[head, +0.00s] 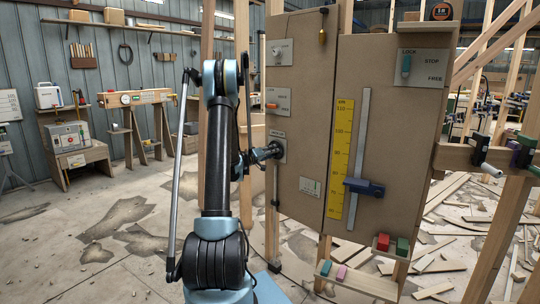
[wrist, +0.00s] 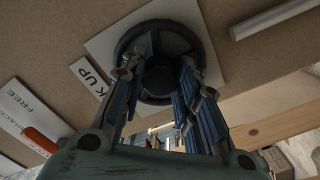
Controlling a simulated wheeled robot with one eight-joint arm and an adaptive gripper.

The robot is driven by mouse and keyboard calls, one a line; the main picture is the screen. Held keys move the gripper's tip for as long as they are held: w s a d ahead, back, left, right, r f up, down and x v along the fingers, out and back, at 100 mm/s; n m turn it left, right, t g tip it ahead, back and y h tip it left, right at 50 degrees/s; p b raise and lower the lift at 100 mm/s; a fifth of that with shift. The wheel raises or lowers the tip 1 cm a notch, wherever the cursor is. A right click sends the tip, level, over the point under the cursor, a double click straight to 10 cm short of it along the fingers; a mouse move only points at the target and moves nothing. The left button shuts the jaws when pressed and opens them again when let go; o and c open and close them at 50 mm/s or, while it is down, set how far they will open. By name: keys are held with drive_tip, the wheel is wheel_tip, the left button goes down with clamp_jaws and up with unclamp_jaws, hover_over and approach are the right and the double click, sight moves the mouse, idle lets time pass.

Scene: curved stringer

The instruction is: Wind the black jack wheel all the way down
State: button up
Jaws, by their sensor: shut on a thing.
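The black jack wheel (wrist: 128,42) sits on a pale square plate on the brown panel in the wrist view. In the head view the wheel (head: 277,150) is at the panel's left side, partly hidden by my gripper (head: 262,153). In the wrist view my gripper (wrist: 164,72) reaches to the wheel, its two blue-grey fingers on either side of the hub and shut on it. A label beside the wheel reads "UP" in its visible part. A blue slider (head: 366,188) stands on the vertical metal rail, low beside the yellow scale (head: 340,150).
A teal lever (head: 406,64) sits on the LOCK/STOP/FREE plate (head: 428,66) at upper right. An orange-handled control (head: 272,105) is above the wheel. Coloured blocks (head: 392,244) rest on low ledges. Clamps (head: 482,150) hang on a beam at right. Scrap wood litters the right floor.

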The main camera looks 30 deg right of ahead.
drive_tip(key=shift+w+n, duration=0.15)
drive_tip(key=shift+n, duration=0.15)
drive_tip(key=o, duration=1.1)
drive_tip(key=v, duration=1.2)
drive_tip(key=shift+f, duration=0.1)
